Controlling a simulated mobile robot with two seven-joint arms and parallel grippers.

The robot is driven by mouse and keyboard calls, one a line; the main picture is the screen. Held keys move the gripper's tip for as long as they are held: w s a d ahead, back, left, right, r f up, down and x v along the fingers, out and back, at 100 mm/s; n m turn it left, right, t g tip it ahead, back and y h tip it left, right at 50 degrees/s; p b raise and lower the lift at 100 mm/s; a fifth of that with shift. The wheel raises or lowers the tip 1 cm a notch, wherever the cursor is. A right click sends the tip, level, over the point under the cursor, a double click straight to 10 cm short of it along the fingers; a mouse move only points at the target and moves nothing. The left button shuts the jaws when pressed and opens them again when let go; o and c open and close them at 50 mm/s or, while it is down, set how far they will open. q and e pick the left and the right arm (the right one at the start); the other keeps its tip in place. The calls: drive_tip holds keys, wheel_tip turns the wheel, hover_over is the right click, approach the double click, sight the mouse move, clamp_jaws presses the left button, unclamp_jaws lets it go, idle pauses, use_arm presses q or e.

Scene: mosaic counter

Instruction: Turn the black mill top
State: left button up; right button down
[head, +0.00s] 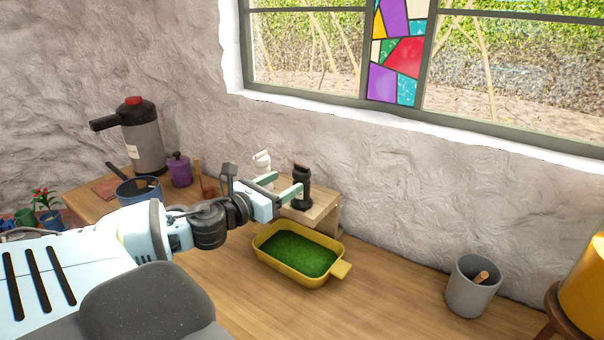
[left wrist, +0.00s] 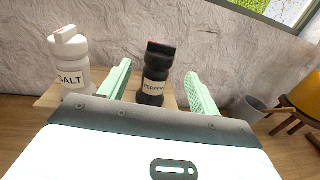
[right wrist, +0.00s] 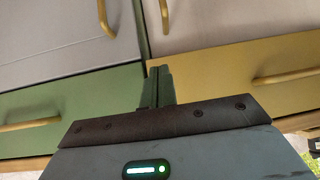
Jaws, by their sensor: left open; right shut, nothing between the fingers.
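The black mill (head: 302,188), labelled pepper, stands upright on a small wooden stand (head: 316,216) against the wall. It also shows in the left wrist view (left wrist: 153,85), with a red mark on its black top. My left gripper (head: 281,187) is open beside the mill. In the left wrist view the mill appears between the two green fingers (left wrist: 159,75), with a gap on each side; I cannot tell how far past the fingertips it stands. My right gripper (right wrist: 160,72) is shut and empty in front of the drawers, out of the head view.
A white salt mill (left wrist: 68,62) stands left of the black one. A yellow dish (head: 335,274) with green filling sits in front of the stand. A grey pot (head: 471,292) stands at the right. Green (right wrist: 60,112) and yellow drawers front my right gripper.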

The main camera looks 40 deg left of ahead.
sight(295, 179)
use_arm(q)
drive_tip(key=w+b, duration=0.2)
drive_tip(key=w, duration=0.1)
drive_tip(key=w+b, duration=0.1)
drive_tip(key=w, duration=0.1)
drive_tip(key=shift+f, duration=0.35)
drive_tip(key=shift+w+r+b, duration=0.1)
drive_tip(key=shift+w+b, duration=0.55)
drive_tip(key=shift+b, duration=0.05)
drive_tip(key=shift+w+r+b, duration=0.1)
drive_tip(key=shift+w+b, duration=0.35)
drive_tip(key=shift+w, duration=0.15)
use_arm(e)
drive_tip(key=s+f+g, duration=0.1)
drive_tip(key=s+f, duration=0.4)
drive_tip(key=f, duration=0.2)
drive_tip(key=shift+a+g, duration=0.3)
drive_tip(key=shift+a, duration=0.15)
drive_tip(key=shift+f, duration=0.1)
use_arm(q)
drive_tip(key=shift+r, duration=0.1)
drive_tip(key=shift+c, duration=0.2)
drive_tip(key=c, duration=0.9)
use_arm(e)
drive_tip(key=shift+s, duration=0.3)
